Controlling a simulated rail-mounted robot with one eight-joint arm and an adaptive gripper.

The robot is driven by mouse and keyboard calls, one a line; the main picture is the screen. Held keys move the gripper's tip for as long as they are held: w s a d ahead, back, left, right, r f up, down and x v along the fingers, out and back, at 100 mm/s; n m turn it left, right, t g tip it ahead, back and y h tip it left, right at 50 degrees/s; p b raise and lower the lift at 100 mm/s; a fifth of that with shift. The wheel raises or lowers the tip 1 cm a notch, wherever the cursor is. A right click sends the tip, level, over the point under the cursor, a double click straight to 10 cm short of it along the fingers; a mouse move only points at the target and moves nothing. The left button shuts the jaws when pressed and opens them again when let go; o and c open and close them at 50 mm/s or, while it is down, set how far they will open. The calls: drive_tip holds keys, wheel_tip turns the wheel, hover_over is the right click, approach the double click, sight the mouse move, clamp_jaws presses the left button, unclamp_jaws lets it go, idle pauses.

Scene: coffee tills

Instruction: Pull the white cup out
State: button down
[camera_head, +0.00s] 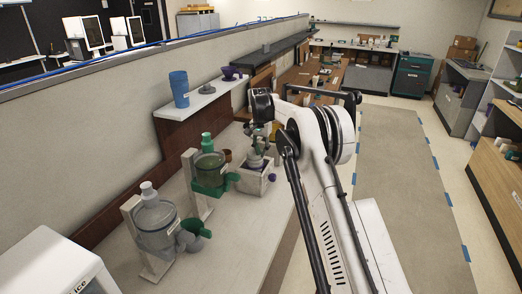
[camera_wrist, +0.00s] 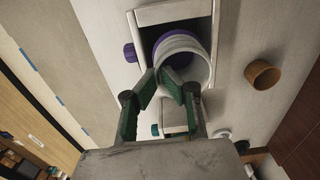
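The white cup (camera_wrist: 202,62) shows in the wrist view, its round open mouth facing the camera. It sits in the opening of a pale box-like holder (camera_wrist: 172,14), with a purple thing (camera_wrist: 180,60) inside or behind it. My gripper (camera_wrist: 161,76) has green fingers with tips close together at the cup's lower-left rim. One tip looks to be over the mouth and the other just outside the wall. I cannot tell whether they press on the wall. In the head view my gripper (camera_head: 258,135) is above the holder (camera_head: 254,184), and the cup is mostly hidden.
A brown cup (camera_wrist: 262,74) stands right of the holder. In the head view, a green dispenser (camera_head: 208,172) and a clear one (camera_head: 157,222) stand left of the holder. A blue tumbler (camera_head: 180,88) is on the raised ledge. The counter front (camera_head: 235,235) is clear.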

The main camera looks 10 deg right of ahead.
drive_tip(key=shift+r, duration=0.1)
drive_tip(key=shift+r, duration=0.7)
drive_tip(key=shift+d+y+b, duration=0.1)
drive_tip(key=shift+y+b, duration=0.2)
drive_tip(key=shift+b, duration=0.05)
idle(0.4)
drive_tip(key=shift+r, duration=0.1)
drive_tip(key=shift+r+p, duration=0.45)
drive_tip(key=shift+r, duration=1.2)
drive_tip(key=shift+t, duration=0.3)
drive_tip(key=shift+r, duration=0.1)
